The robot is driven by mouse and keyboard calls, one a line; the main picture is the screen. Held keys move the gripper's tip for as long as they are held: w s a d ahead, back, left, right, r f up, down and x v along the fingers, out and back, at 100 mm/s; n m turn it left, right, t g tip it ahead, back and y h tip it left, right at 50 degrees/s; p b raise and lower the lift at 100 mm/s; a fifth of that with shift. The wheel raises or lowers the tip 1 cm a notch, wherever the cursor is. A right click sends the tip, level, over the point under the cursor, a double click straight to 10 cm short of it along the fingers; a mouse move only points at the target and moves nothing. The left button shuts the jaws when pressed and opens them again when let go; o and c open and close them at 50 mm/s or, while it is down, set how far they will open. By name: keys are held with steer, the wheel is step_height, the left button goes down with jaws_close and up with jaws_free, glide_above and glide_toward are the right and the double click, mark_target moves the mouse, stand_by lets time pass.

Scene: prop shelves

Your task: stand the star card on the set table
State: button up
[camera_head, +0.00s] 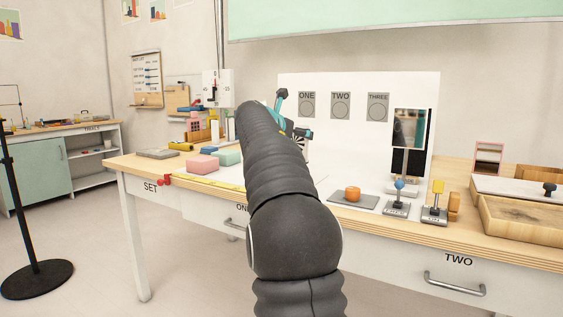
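The set table (133,163) is a long pale wooden bench with SET on its left front edge. My arm crosses the middle of the view and hides part of the tabletop. Teal and dark parts, which look like my gripper (290,118), show just right of my arm above the table. Its fingertips are too hidden to tell whether it is open or shut. A small white piece with a black ray pattern, possibly the star card (301,147), shows just below these parts. My arm partly covers it, and I cannot tell whether it is held or standing.
Pink and green blocks (202,164) lie left of my arm. A white panel (358,86) stands behind. A black stand (37,280) is on the floor at left.

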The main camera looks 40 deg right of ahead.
steer(key=shift+w+d+f+b, duration=0.1)
steer(key=shift+w+f+b, duration=0.2)
steer(key=shift+w+f, duration=0.85)
steer(key=shift+w+d+f+b, duration=0.1)
steer(key=shift+w+f+b, duration=0.25)
steer(key=shift+w+f, duration=0.8)
steer(key=shift+w+d+f+b, duration=0.1)
steer(key=shift+w+f+b, duration=0.2)
steer(key=shift+w+f, duration=0.85)
steer(key=shift+s+f, duration=0.4)
steer(key=shift+f, duration=0.1)
steer(key=o, duration=0.8)
steer(key=shift+o, duration=0.2)
steer(key=v, duration=1.2)
steer(key=shift+a, duration=0.15)
